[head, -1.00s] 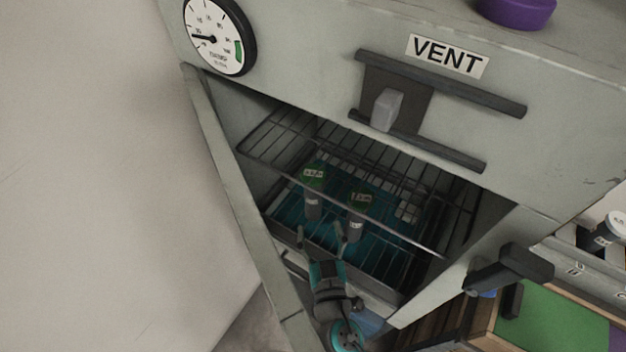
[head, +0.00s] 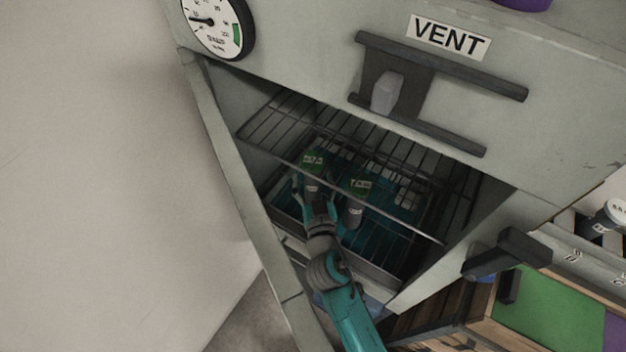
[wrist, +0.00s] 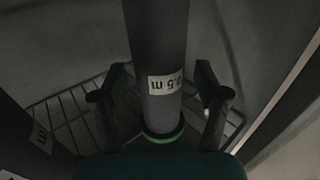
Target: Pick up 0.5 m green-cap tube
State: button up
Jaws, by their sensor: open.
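Two grey tubes with green caps stand in the open cabinet. The left tube (head: 312,161) is right at my gripper (head: 318,190), which covers most of its body in the head view. In the wrist view this tube (wrist: 158,40) carries a white label reading "0.5 m", seen upside down, with a green band below it. My gripper (wrist: 160,90) is open, with one finger on each side of the tube and a gap visible on both sides. The other green-cap tube (head: 354,214) stands just to the right; its label is too small to read.
A wire rack (head: 268,129) spans the cabinet above and around the tubes. The cabinet's left edge (head: 227,180) runs close beside my arm. A dark handle (head: 510,254) sticks out at the right. In the wrist view another labelled tube (wrist: 38,137) shows at the left.

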jog(key=shift+w, duration=0.1)
grip_shut()
jog(key=shift+r, duration=0.15)
